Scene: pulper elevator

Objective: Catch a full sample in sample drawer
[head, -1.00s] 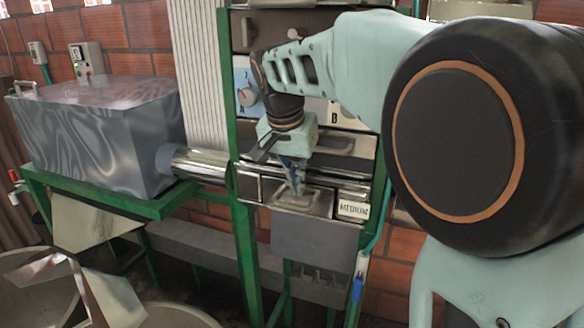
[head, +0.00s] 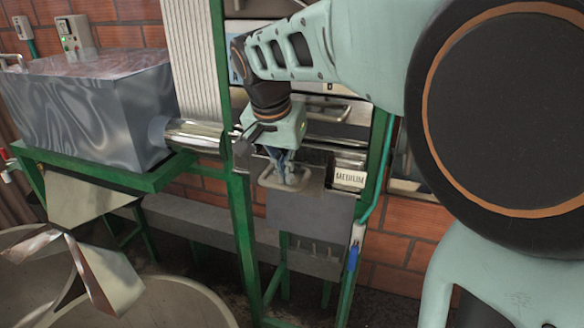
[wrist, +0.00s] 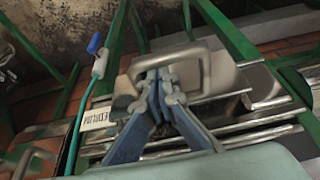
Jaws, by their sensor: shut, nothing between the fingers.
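The drawer with a loop handle (head: 268,180) sits in the green-framed machine, left of the MEDIUM label (head: 348,177). The handle stands out toward me, and the drawer seems partly pulled out. The handle also shows large in the wrist view (wrist: 200,52). My gripper (head: 284,182) points down at this handle with its fingers together and no object between them. In the wrist view my fingertips (wrist: 168,85) overlap the handle loop and look inside or against it. The inside of the drawer, and any sample in it, is hidden.
A grey metal box (head: 90,110) and a shiny pipe (head: 195,135) are at the left. A green post (head: 243,230) stands beside the drawer. A green hose with a blue valve (head: 353,255) hangs at its right. Round tubs (head: 150,300) stand below left.

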